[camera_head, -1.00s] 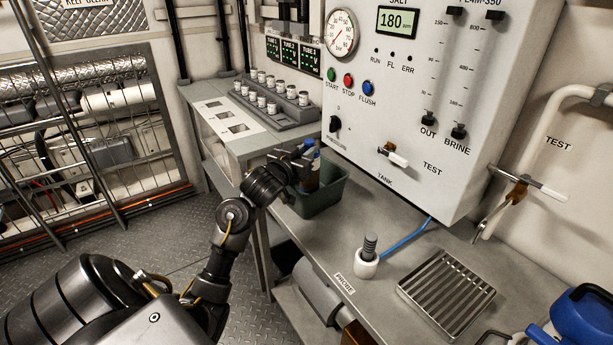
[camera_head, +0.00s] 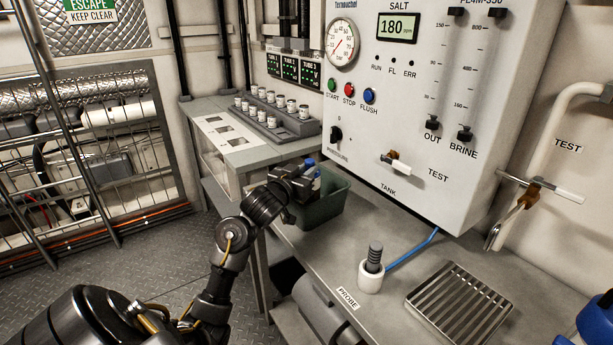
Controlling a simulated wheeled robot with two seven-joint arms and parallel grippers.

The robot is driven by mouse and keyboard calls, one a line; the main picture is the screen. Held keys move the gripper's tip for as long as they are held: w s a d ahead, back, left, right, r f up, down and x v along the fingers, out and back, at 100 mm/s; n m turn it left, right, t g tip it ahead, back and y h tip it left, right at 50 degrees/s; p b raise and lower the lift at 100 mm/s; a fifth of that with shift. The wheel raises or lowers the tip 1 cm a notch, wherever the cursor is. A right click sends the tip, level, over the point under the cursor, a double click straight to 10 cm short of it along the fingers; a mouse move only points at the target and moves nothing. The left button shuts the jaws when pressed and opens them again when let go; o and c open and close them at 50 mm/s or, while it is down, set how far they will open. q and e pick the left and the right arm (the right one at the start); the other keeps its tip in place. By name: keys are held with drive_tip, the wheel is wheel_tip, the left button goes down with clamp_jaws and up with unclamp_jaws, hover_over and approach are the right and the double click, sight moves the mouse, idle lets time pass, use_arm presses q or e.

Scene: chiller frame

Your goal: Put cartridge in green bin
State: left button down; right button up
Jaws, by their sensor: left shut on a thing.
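The green bin (camera_head: 322,211) stands on the grey bench below the control panel. My left gripper (camera_head: 306,178) is at the bin's left back part, at about rim height, and is shut on the cartridge (camera_head: 311,163). Only a blue top and a bit of the cartridge's body show; the gripper hides the rest. I cannot tell how far down into the bin the cartridge reaches. My right gripper is not in view.
A rack of several white-capped jars (camera_head: 272,115) stands behind on the bench. The panel (camera_head: 400,130) overhangs the bin's back right. A probe in a white holder (camera_head: 371,273) and a slatted drain tray (camera_head: 460,303) lie to the right.

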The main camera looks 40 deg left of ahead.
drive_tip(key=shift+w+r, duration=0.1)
use_arm(q)
drive_tip(key=shift+f, duration=0.1)
drive_tip(key=c, duration=1.4)
unclamp_jaws()
drive_tip(key=shift+s, duration=0.2)
drive_tip(key=shift+o, duration=0.3)
drive_tip(key=s+d+p, duration=0.2)
drive_tip(key=s, duration=0.9)
drive_tip(key=shift+s+r, duration=0.25)
drive_tip(key=shift+s, duration=0.05)
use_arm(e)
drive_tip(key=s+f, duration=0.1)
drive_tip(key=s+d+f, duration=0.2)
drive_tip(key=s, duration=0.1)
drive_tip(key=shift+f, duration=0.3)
use_arm(q)
drive_tip(key=shift+w, duration=0.1)
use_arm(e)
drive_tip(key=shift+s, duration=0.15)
